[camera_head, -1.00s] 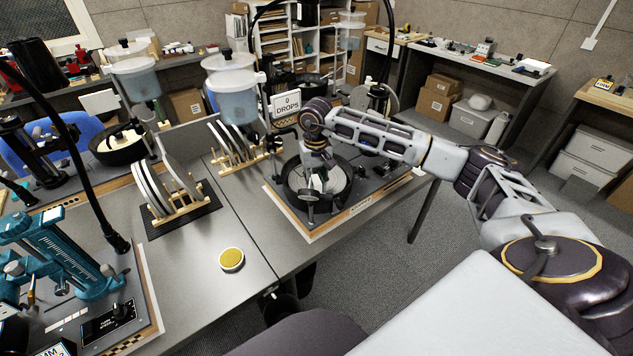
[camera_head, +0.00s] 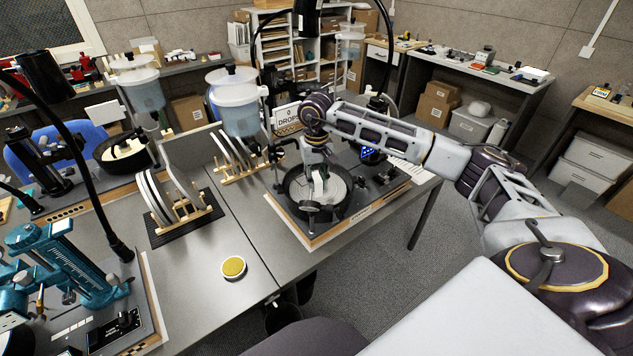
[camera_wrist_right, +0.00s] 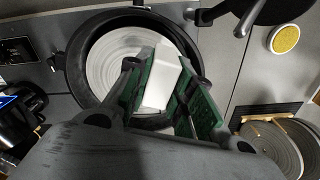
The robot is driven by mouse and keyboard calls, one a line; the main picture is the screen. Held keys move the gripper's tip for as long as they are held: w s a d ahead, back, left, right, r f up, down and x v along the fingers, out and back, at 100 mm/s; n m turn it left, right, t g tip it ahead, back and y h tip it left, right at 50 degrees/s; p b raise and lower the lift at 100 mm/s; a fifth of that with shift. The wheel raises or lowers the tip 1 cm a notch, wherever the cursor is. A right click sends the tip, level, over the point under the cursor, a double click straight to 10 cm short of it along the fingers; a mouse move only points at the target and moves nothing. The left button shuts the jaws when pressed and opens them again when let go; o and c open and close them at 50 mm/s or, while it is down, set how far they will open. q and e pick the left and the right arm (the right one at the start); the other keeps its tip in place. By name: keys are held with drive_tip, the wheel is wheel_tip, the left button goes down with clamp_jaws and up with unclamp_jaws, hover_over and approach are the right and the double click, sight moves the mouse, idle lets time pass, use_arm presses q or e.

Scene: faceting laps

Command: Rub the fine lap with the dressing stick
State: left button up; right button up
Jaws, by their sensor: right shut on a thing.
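My right gripper (camera_head: 316,172) points down into a black round bowl (camera_head: 289,192) on the right-hand machine. In the right wrist view my gripper (camera_wrist_right: 165,82) is shut on a white block-like dressing stick (camera_wrist_right: 169,72). The pale grey lap (camera_wrist_right: 108,58) lies flat in the bowl (camera_wrist_right: 77,68), with fine rings on its face. The stick is over the lap's side nearer the bowl's right wall; I cannot tell whether it touches the lap. The lap also shows in the head view (camera_head: 335,188), partly hidden by the gripper. My left gripper is not in view.
Lap racks (camera_head: 182,222) stand left of the machine, near white-lidded drip tanks (camera_head: 238,112). A yellow-topped round tin (camera_head: 233,267) lies on the clear front of the bench. A gooseneck lamp (camera_head: 95,195) and teal machine (camera_head: 60,262) are at left.

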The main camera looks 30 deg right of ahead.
drive_tip(key=shift+r, duration=0.4)
drive_tip(key=shift+r+p, duration=0.75)
drive_tip(key=shift+r, duration=0.75)
drive_tip(key=shift+r, duration=0.25)
